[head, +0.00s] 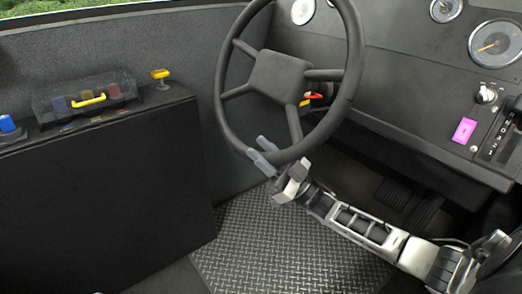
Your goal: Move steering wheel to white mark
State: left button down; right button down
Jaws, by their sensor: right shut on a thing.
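The black steering wheel (278,78) stands in the upper middle of the head view. It has a square hub and several spokes, and its top is cut off by the picture edge. My right gripper (263,154) is at the bottom of the wheel's rim, with its light grey fingers shut on the rim, one on each side. The fingers and the gripper body hide a little of the rim there. I cannot make out a white mark on or beside the wheel. My left gripper is not in view.
A dashboard with gauges (495,43) and a pink button (464,131) lies to the right. Dark pedals (394,193) are below. The metal floor plate (265,250) is clear.

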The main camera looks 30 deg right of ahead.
jog(key=c, duration=1.1)
grip_release()
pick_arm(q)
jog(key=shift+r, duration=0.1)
pick_arm(e)
jog(key=v, duration=1.6)
jog(key=shift+a, duration=0.1)
